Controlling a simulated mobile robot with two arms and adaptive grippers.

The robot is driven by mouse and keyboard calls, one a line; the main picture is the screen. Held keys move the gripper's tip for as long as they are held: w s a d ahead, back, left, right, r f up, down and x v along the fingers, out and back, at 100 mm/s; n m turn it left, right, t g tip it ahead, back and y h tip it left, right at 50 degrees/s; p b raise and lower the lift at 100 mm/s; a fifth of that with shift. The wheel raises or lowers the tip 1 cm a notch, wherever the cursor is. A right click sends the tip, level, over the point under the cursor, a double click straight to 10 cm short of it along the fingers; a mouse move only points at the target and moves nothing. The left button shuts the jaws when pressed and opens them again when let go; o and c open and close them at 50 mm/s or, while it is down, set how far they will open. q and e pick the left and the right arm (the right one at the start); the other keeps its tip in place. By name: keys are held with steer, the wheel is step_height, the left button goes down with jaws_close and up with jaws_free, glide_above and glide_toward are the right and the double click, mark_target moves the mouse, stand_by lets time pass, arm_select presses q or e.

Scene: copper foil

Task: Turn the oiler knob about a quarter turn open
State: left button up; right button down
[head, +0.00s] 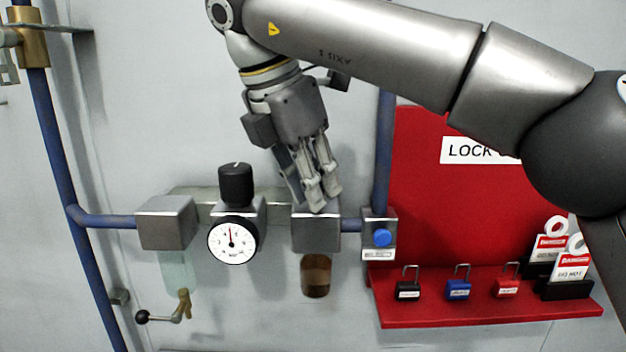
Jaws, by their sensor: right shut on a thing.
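The oiler is the metal block (315,233) with a brown bowl (316,276) under it, right of the gauge. My right gripper (325,197) points down at the top of this block, its fingertips at the block's upper face. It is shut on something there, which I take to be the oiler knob. The knob is hidden by the fingers, so its turn position cannot be seen. My left gripper is not in view.
Left of the oiler are a regulator with black knob (237,184) and round gauge (233,240), then a filter block (167,222). A blue button (383,237) is on the right. A red lockout board (420,180) carries padlocks (458,289) and tags.

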steer(key=shift+r, duration=0.1)
steer(key=c, duration=1.3)
jaws_free()
steer(key=shift+c, duration=0.2)
steer(key=v, duration=0.7)
steer(key=shift+r, duration=0.2)
steer(key=shift+a, duration=0.1)
